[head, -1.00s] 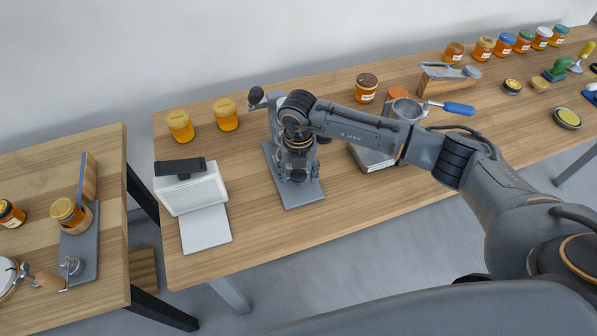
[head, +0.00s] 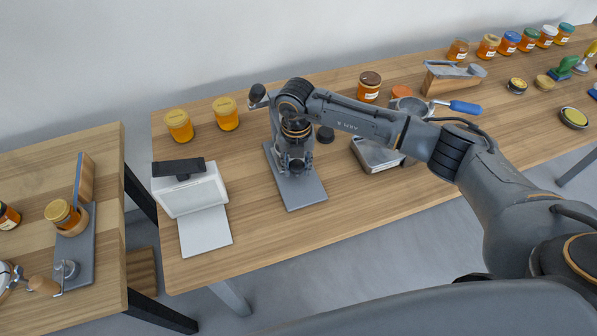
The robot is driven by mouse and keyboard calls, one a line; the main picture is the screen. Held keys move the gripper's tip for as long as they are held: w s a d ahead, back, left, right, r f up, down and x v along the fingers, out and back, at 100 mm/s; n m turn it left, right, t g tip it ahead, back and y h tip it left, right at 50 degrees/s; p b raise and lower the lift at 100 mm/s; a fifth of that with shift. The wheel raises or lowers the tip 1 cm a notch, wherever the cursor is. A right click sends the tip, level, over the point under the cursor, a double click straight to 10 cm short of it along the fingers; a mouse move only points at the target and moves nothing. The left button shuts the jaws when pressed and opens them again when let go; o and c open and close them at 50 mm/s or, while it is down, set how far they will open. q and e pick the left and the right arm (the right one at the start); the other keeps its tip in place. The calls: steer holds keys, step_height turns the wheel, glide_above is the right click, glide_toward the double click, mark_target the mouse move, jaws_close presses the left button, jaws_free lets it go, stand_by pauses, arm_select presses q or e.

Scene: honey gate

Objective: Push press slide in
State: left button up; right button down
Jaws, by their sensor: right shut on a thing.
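The press is a grey device with a flat base plate (head: 305,193) on the middle of the wooden table and a dark ball-ended handle (head: 258,94) at its upper left. My right gripper (head: 295,170) is over the press, pointing down at its upright and base. It is shut on a part of the press that my wrist and fingers largely hide, so I cannot tell exactly which part. The front of the base plate is bare. My left gripper is not in view.
A white device (head: 190,190) with a sloping plate stands left of the press. Two honey jars (head: 226,113) are behind it. A dark-lidded jar (head: 368,86) and a grey box-like device (head: 376,154) are to the right. A second table (head: 110,200) stands left across a gap.

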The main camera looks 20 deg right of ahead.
steer(key=shift+w, duration=0.35)
steer(key=shift+s+r, duration=0.1)
steer(key=shift+r, duration=0.05)
steer(key=c, duration=1.3)
jaws_free()
steer(key=shift+c, duration=0.2)
steer(key=o, duration=0.5)
step_height(320, 180, up, 12)
steer(key=shift+f, duration=0.1)
